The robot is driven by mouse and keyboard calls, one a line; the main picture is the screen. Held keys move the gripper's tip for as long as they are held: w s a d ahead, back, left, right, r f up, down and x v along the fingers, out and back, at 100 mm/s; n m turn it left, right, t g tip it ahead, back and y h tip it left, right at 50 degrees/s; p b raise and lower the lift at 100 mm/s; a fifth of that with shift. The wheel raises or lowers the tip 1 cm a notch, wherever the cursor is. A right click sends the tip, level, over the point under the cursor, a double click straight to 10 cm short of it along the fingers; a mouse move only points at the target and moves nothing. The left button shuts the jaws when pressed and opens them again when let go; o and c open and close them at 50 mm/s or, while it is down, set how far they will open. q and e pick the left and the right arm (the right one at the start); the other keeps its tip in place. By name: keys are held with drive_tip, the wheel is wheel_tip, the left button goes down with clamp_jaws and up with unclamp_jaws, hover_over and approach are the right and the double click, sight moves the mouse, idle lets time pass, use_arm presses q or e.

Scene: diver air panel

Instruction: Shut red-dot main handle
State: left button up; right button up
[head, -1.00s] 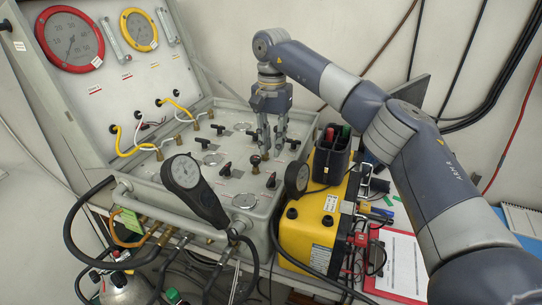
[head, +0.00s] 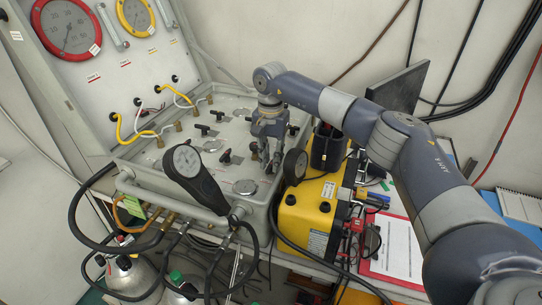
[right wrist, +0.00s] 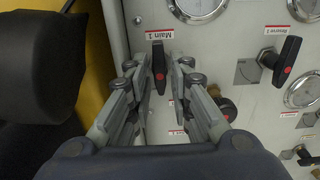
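The main handle (right wrist: 158,62), a black lever with a red dot, sits below the "Main 1" label in the right wrist view. It points roughly up and down in that picture. My right gripper (right wrist: 161,75) has one finger on each side of it, with a visible gap, and is open. In the head view the right gripper (head: 266,160) points down at the right front part of the grey panel (head: 205,158), and its fingers mostly hide the handle. My left gripper is not in view.
A "Reserve 2" handle (right wrist: 285,60), also with a red dot, lies to the right.

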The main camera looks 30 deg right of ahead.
drive_tip(key=shift+f, duration=0.1)
clamp_jaws()
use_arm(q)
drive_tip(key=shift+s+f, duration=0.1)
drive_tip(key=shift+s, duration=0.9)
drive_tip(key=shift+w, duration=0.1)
use_arm(e)
drive_tip(key=shift+m, duration=0.3)
drive_tip(key=m, duration=0.2)
drive_tip(key=shift+m, duration=0.4)
drive_tip(key=m, duration=0.5)
drive_tip(key=shift+w+b, duration=0.1)
drive_tip(key=shift+b, duration=0.3)
drive_tip(key=m, duration=0.5)
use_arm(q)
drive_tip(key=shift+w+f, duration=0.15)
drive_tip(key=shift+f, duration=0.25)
use_arm(e)
drive_tip(key=shift+m, duration=2.3)
